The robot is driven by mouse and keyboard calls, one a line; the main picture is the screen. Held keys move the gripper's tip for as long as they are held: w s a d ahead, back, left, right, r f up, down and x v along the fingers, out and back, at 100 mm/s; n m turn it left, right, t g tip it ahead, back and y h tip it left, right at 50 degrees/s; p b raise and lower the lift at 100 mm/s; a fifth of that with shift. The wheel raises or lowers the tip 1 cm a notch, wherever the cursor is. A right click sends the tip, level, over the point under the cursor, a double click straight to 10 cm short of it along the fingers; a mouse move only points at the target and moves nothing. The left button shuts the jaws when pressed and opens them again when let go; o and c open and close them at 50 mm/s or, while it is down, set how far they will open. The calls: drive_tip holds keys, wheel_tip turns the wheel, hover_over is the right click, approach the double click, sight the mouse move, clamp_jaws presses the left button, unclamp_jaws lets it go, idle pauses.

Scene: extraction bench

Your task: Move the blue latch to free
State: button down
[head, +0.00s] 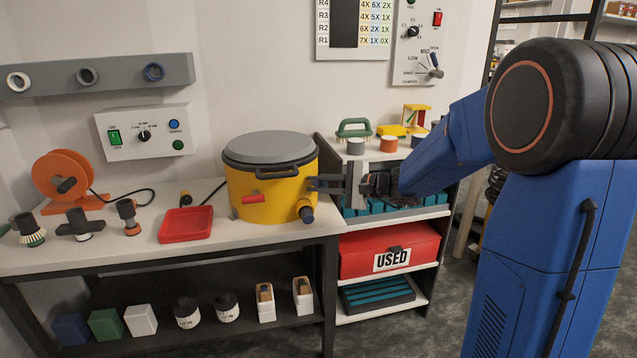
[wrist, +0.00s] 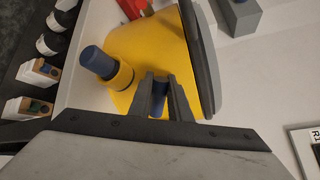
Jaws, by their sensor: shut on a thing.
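The yellow extractor drum (head: 268,190) with its grey lid (head: 268,147) stands on the bench. My gripper (head: 318,184) reaches in from the right to the drum's right side, just below the lid. In the wrist view my gripper (wrist: 160,82) is shut on the blue latch (wrist: 158,105), which shows as a dark blue piece between the fingers against the yellow wall. Much of the latch is hidden by the fingers. In the head view I cannot make it out, nor can I read its setting.
A dark blue-capped spout (head: 306,214) juts from the drum below my gripper. A red handle (head: 253,199) is on the drum's front. A red tray (head: 186,224) lies to the left. A shelf with a red USED box (head: 365,254) stands to the right.

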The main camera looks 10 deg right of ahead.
drive_tip(key=n, duration=0.2)
drive_tip(key=f+n+t+h, duration=0.1)
drive_tip(key=n, duration=0.1)
drive_tip(key=shift+s+a+f, duration=0.1)
drive_tip(key=shift+s+f, duration=0.05)
drive_tip(key=shift+n, duration=0.3)
idle(0.3)
drive_tip(key=c, duration=1.6)
unclamp_jaws()
drive_tip(key=shift+c, duration=0.2)
drive_tip(key=v, duration=1.7)
drive_tip(key=shift+s, duration=0.15)
